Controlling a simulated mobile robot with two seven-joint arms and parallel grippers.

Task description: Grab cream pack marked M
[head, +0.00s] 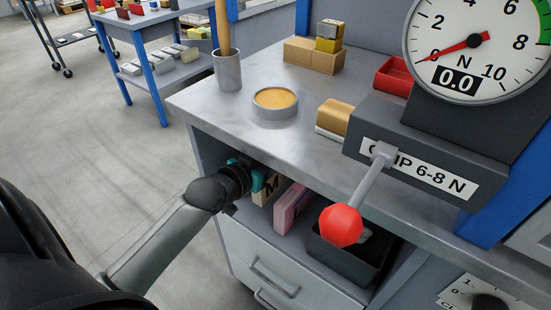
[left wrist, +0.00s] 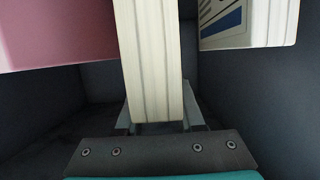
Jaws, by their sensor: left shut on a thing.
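The cream pack marked M (head: 271,186) stands in the open shelf under the bench top, with part of its letter showing in the head view. My left gripper (head: 258,186) reaches into the shelf from the left and is shut on this pack. In the left wrist view the cream pack (left wrist: 151,60) runs upright between the two grey fingers. In the head view, the bench edge and the gripper hide part of the pack. My right gripper is not in view.
A pink pack (head: 291,208) stands right beside the cream one; a white box with a blue label (left wrist: 250,22) is on its other side. A black bin (head: 340,262) is farther right. The bench edge (head: 290,172) overhangs the shelf. A red-knobbed lever (head: 341,225) juts out in front.

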